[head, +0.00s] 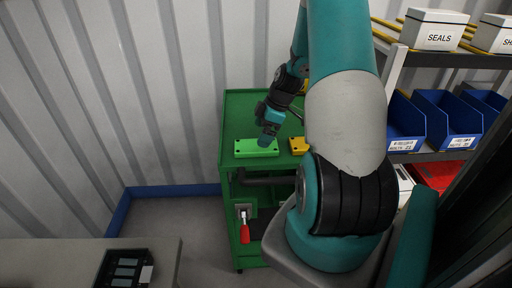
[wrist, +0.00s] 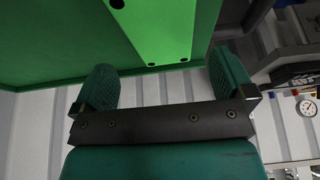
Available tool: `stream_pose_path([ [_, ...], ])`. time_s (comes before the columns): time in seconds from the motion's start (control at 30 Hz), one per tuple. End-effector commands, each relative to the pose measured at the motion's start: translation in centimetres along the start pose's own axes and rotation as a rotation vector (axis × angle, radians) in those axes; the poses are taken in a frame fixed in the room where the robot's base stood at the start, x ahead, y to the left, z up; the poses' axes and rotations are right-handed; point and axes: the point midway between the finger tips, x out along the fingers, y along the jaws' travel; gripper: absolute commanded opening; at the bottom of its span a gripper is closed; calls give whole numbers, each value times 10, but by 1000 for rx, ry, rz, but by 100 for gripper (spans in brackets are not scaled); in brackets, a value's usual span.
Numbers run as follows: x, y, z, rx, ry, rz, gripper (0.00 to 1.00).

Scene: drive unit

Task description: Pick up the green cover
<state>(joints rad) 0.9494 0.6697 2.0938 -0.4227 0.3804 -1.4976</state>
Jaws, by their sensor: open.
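The green cover (head: 256,148) is a bright green flat plate with dark holes. It lies on the top of the dark green cart (head: 240,112). In the wrist view the cover (wrist: 165,30) shows at the top, beyond and between the fingers, with its upper part cut off by the frame. My gripper (head: 267,138) is just above the cover in the head view and hides a little of it. In the wrist view my gripper (wrist: 165,85) is open, with nothing between its two green fingers.
A yellow part (head: 298,145) lies right of the cover, partly hidden by my arm. A red-handled lever (head: 244,228) is on the cart's front. Shelves with blue bins (head: 448,120) and white boxes (head: 434,30) stand at right. A grey table (head: 60,262) is at lower left.

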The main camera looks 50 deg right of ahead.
Motion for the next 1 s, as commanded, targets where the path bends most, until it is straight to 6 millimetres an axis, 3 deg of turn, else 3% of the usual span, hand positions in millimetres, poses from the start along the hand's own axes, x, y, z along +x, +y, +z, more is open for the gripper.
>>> stream_pose_path([
  [0.33, 45, -2, 2, -1, 1, -2, 100],
  [0.63, 51, -2, 3, 0, 0, 1, 100],
  [0.87, 51, -2, 3, 0, 1, 0, 49],
  [1.0, 51, -2, 2, 0, 1, 1, 49],
])
